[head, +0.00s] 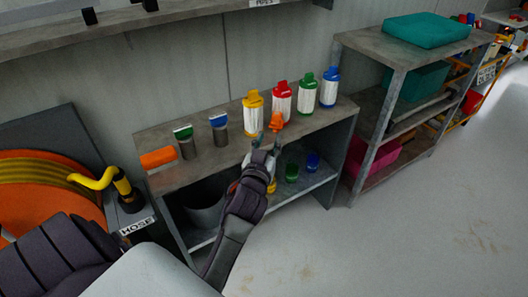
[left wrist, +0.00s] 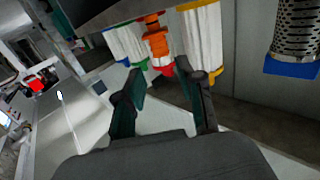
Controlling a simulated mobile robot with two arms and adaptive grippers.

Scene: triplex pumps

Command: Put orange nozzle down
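The orange nozzle (head: 276,122) is on the top of the grey shelf unit (head: 220,160), near its front edge and in front of the red-capped bottle. My left gripper (head: 262,143) is just in front of it and to its left. In the left wrist view, which is turned upside down, the nozzle (left wrist: 157,42) shows beyond the gap between the fingertips of my left gripper (left wrist: 160,72). The fingers are apart and nothing is held between them. The nozzle's contact with the shelf is hard to make out. My right gripper is not in view.
Bottles with yellow (head: 253,113), red (head: 281,102), green (head: 306,93) and blue (head: 329,87) caps stand behind the nozzle. Green (head: 185,141) and blue (head: 219,129) topped metal cylinders stand left. The shelf top between the blue-topped cylinder and the yellow-capped bottle is bare.

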